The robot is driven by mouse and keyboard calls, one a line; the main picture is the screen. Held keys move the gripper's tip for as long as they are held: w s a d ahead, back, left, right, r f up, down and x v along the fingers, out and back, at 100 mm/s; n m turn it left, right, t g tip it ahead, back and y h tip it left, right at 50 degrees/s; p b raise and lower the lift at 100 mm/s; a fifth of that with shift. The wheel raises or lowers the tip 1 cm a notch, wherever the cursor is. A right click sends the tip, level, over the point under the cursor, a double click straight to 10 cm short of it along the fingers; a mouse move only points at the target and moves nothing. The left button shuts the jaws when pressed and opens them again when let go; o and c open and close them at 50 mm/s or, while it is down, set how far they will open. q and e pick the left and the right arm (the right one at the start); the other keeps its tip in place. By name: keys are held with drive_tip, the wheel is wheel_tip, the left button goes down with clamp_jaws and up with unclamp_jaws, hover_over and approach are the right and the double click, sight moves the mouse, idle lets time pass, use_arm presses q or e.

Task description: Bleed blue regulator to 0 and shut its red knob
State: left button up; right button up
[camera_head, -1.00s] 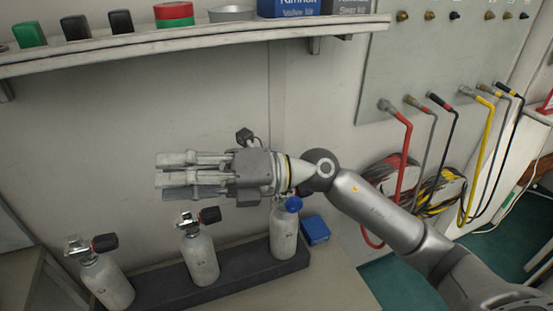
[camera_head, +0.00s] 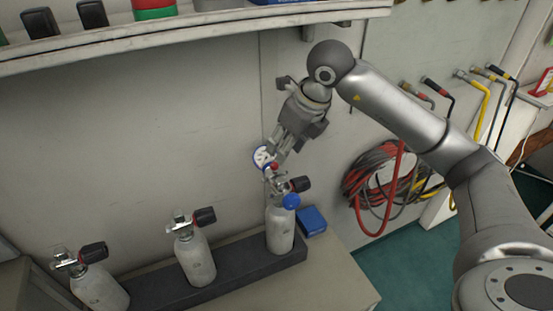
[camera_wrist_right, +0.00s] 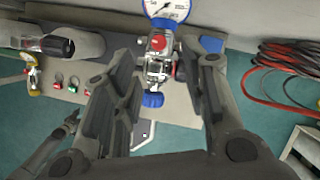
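The right bottle (camera_head: 280,230) stands upright in the dark rack and carries a valve with a blue regulator (camera_head: 291,201), a small red knob (camera_head: 274,166) and a white round gauge with a blue rim (camera_head: 262,157). My right gripper (camera_head: 280,143) points down just above the gauge and red knob. In the right wrist view its fingers are spread and empty, with the red knob (camera_wrist_right: 157,42) seen between them and the gauge (camera_wrist_right: 168,8) at the top edge. A blue part (camera_wrist_right: 152,100) shows below the knob. The gauge reading is too small to tell.
Two more bottles, the middle (camera_head: 195,258) and left (camera_head: 100,287), stand in the rack (camera_head: 165,292). A blue box (camera_head: 313,220) lies right of the right bottle. A shelf (camera_head: 190,32) runs above. Coiled hoses (camera_head: 375,170) hang on the wall at right.

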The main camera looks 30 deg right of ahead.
sight(275, 165)
drive_tip(key=p+x, duration=0.1)
drive_tip(key=x, duration=0.6)
drive_tip(key=shift+f, duration=0.15)
drive_tip(key=shift+a, duration=0.1)
clamp_jaws()
